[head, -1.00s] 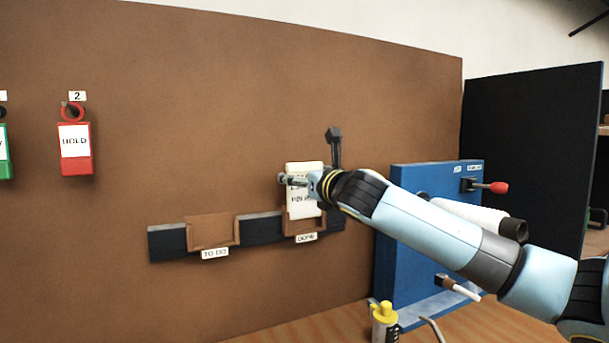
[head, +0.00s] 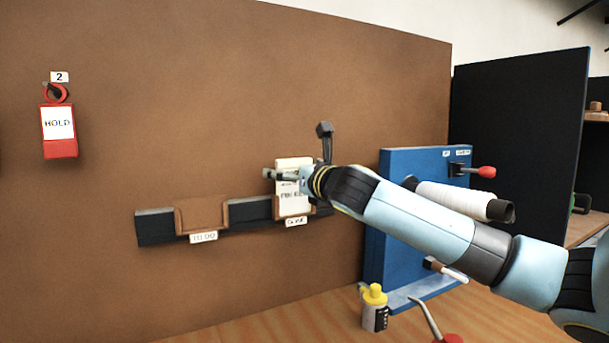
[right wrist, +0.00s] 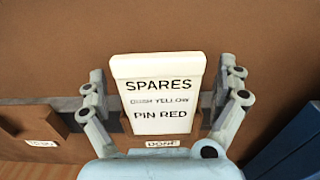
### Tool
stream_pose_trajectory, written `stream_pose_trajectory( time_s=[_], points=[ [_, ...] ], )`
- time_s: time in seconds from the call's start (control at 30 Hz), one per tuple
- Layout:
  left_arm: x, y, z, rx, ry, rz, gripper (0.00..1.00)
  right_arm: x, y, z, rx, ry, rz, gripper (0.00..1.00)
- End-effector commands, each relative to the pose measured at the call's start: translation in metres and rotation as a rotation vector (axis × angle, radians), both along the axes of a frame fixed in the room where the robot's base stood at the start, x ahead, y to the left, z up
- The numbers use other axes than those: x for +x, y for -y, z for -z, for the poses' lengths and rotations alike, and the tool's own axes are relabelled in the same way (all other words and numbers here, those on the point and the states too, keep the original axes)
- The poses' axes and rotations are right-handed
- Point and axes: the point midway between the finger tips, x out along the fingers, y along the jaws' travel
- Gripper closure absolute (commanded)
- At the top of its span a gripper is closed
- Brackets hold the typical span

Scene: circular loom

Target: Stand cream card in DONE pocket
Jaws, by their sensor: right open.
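The cream card (head: 293,187) stands upright in the brown DONE pocket (head: 291,206) on the dark rail. In the right wrist view the card (right wrist: 158,95) reads SPARES, with smaller lines below. Its lower end is inside the pocket, above the DONE label (right wrist: 162,144). My right gripper (head: 282,176) is in front of the card. In the right wrist view its fingers (right wrist: 163,90) are spread to either side of the card, with a gap at each side. The right gripper partly hides the card in the head view. My left gripper is not in view.
The TO DO pocket (head: 203,217) is empty on the same rail. A red HOLD tag (head: 60,132) hangs on the board. A blue panel (head: 400,165) with a white spool (head: 455,199) stands right. A yellow-capped bottle (head: 374,308) stands on the wooden table.

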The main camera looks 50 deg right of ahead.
Motion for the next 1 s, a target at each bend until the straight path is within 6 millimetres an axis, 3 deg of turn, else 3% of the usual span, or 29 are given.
stream_pose_trajectory(
  time_s=[0.3, 0.5, 0.7, 1.0],
  points=[
    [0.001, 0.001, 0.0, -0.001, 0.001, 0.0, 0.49, -0.063, -0.021, 0.001, -0.012, -0.006, -0.005, 0.0],
    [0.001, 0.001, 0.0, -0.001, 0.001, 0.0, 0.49, -0.093, -0.031, 0.0, -0.01, -0.004, -0.003, 0.0],
    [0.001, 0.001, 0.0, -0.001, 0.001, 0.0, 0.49, -0.105, -0.035, 0.0, -0.003, 0.001, -0.003, 0.0],
    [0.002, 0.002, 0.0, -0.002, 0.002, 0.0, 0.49, -0.106, -0.036, -0.001, -0.001, 0.002, -0.002, 0.0]
  ],
)
